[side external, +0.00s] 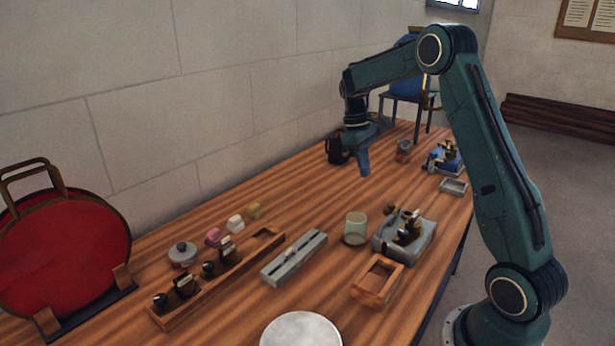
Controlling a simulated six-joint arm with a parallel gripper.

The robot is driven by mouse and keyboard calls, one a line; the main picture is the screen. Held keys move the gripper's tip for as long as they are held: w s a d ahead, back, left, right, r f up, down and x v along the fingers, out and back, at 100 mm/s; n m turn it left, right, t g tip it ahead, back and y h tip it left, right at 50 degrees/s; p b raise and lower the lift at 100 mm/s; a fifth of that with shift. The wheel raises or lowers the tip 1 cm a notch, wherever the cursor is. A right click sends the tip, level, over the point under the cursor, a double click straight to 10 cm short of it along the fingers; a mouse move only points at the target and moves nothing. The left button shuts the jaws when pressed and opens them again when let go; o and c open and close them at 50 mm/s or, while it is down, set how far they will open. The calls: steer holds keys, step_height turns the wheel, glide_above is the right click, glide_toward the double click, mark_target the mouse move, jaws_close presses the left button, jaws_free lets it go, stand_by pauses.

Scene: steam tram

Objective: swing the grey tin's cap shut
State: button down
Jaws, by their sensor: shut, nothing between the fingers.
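My gripper (364,168) points down above the far half of the wooden table, its fingers together and empty. A small grey-brown tin (403,151) stands to its right near the far end; its top is too small to read. A round grey lidded pot (183,254) with a knob stands far to the left, near the wall, with its lid on. I cannot tell for certain which of these is the grey tin, and no raised cap shows clearly. My gripper appears apart from both.
A black container (338,151) stands just left of my gripper. A grey box with brass fittings (405,243), a pale green glass (356,229), a wooden tray (377,292) and a long grey block (295,258) stand nearer. Bare table lies below my gripper.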

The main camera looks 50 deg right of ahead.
mark_target(391, 209)
steer(key=s+f, duration=0.5)
steer(key=f, duration=0.1)
steer(key=shift+s+f, duration=0.35)
